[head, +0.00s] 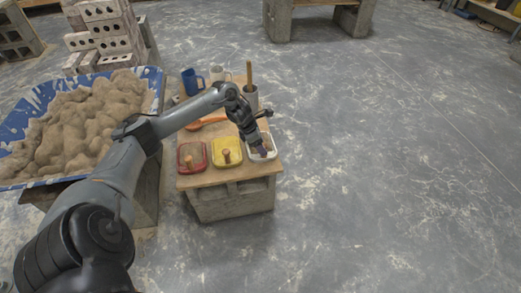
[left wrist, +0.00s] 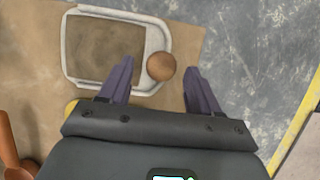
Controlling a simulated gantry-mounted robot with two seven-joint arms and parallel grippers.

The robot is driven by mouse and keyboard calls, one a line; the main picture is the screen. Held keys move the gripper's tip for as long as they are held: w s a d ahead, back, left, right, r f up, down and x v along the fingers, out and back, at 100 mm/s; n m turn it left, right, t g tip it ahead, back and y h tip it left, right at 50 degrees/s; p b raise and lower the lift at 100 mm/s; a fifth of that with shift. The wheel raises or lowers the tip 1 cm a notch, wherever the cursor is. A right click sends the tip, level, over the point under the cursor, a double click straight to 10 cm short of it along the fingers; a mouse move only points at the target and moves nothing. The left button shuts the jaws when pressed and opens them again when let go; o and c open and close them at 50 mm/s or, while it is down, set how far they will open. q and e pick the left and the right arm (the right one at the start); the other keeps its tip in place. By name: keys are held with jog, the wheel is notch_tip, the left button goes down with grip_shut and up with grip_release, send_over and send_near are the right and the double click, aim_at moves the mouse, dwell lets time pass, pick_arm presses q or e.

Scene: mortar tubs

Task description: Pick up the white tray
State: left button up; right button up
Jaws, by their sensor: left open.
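The white tray (head: 273,145) sits at the right front corner of a wooden board. In the left wrist view the white tray (left wrist: 66,45) shows a pale rim around a brown inside, with a round wooden knob (left wrist: 160,67) at its right side. My left gripper (head: 261,152) is over the tray, partly hiding it in the head view. In the left wrist view my left gripper (left wrist: 156,72) is open, its two purple fingers apart with the knob between their tips. Whether the fingers touch the knob cannot be told. My right gripper is not in view.
A yellow tray (head: 227,157) and a red tray (head: 182,160), both with wooden knobs, stand in a row to the left. An orange tool (head: 205,123), a blue mug (head: 190,82), a pale mug and a holder stand behind. A mortar tub (head: 152,82) is left. Floor right is clear.

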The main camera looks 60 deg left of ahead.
pick_arm(q)
jog(key=b+x, duration=0.2)
jog(key=x, duration=0.1)
jog(key=shift+w+d+f, duration=0.1)
jog(key=shift+w+f, duration=0.05)
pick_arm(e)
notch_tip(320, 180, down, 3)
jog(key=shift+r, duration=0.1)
pick_arm(q)
jog(key=shift+c, duration=0.8)
grip_shut()
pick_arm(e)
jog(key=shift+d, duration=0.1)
